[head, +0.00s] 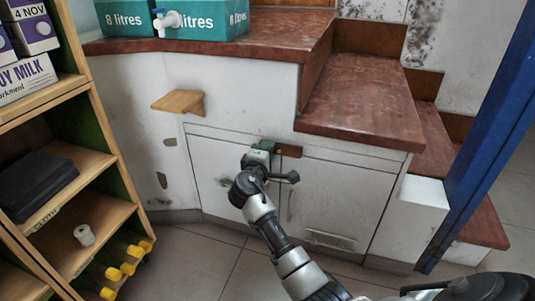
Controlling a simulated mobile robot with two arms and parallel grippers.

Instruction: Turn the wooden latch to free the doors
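The wooden latch (290,150) is a small reddish-brown bar at the top of the white cupboard, where the two doors meet. It looks roughly level. The left door (215,175) and the right door (335,205) look closed. My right gripper (264,149) is at the latch's left end, and its arm comes in from the lower right. The gripper covers that end of the latch, so I cannot tell whether it touches or grips it. Its fingers are too small and hidden to read. My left gripper is out of view.
A small wooden shelf (180,101) juts from the wall, upper left of the doors. Red-brown steps (365,95) rise at the right beside a blue post (485,130). A wooden rack (108,135) stands at left. Blue-green boxes (205,22) sit on the counter. Floor before the doors is clear.

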